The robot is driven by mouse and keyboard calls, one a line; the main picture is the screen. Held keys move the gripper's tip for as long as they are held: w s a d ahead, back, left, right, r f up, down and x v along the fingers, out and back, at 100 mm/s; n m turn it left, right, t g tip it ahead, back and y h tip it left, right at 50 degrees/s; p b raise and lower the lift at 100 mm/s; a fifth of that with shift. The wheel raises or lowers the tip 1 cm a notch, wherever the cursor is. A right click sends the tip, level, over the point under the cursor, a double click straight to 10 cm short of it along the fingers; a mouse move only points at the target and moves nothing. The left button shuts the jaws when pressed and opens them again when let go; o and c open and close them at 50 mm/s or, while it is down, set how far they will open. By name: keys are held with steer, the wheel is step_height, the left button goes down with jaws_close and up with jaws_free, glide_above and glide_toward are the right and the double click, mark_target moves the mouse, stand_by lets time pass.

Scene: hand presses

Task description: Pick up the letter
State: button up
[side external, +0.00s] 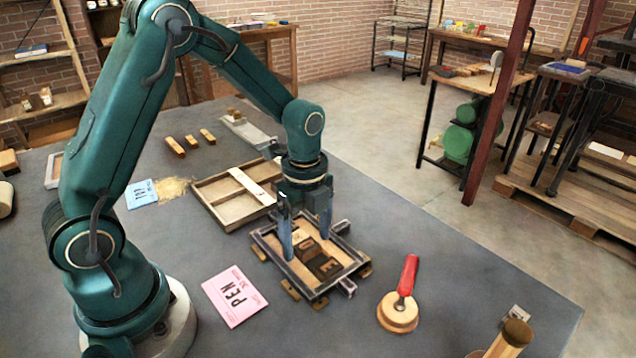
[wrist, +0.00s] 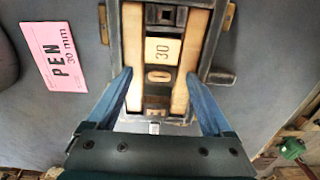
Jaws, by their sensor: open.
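The letters are blocks inside a dark metal frame (side external: 345,272) on the grey table. In the side view a dark block with a pale E (side external: 325,267) sits at the near end; another dark block (side external: 306,250) beside it is partly behind a finger. My gripper (side external: 306,246) is open, pointing down over the frame. Its fingertips (wrist: 160,75) are on either side of the row, with nothing gripped. Their exact height is unclear.
A pink card reading PEN 30 mm (side external: 235,297) lies left of the frame. A wooden tray (side external: 215,205) stands behind it. A blue card (side external: 141,194) and several wooden bars lie farther back.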

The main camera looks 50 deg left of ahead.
steer(key=shift+f, duration=0.25)
jaws_close()
steer(key=shift+r, duration=0.1)
